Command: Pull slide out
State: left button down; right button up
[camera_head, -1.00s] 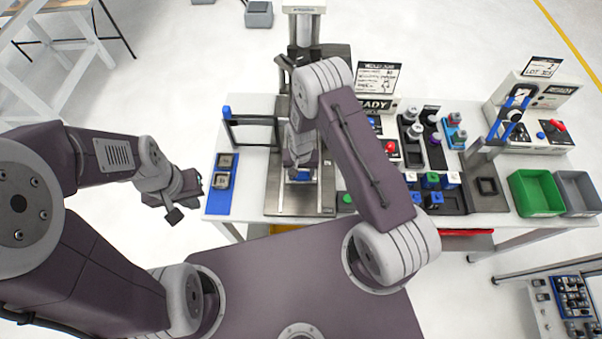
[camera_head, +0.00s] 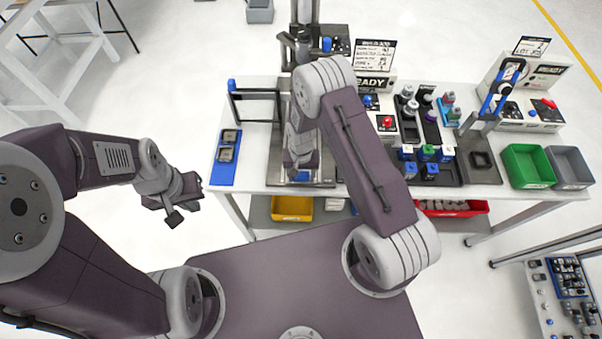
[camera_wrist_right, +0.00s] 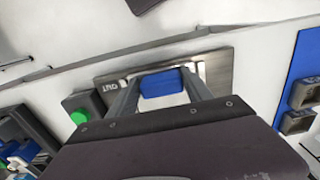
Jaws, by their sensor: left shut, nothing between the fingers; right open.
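The slide is a flat metal plate with a blue block-shaped handle (camera_head: 302,176) at the front of the press-like station; in the right wrist view the handle (camera_wrist_right: 163,84) sits on the metal plate (camera_wrist_right: 218,70), which is marked OUT. My right gripper (camera_head: 300,166) is above the front of the plate. In the right wrist view its open fingers (camera_wrist_right: 163,92) are on either side of the blue handle; I cannot tell whether they touch it. My left gripper (camera_head: 188,207) is shut and empty, off the table to the left.
A blue tray (camera_head: 224,172) with two grey parts lies left of the plate. A green button (camera_wrist_right: 79,117) shows beside it in the right wrist view. A black frame (camera_head: 255,95) stands behind. Fixtures and a green bin (camera_head: 527,168) are to the right. A yellow bin (camera_head: 292,208) is below.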

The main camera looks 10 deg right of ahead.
jog(key=shift+o, duration=1.1)
jog(key=shift+a, duration=0.1)
jog(key=shift+r, duration=0.15)
notch_tip(320, 180, up, 8)
jog(key=shift+r+b, duration=0.15)
jog(key=shift+b, duration=1)
jog(key=shift+r, duration=0.25)
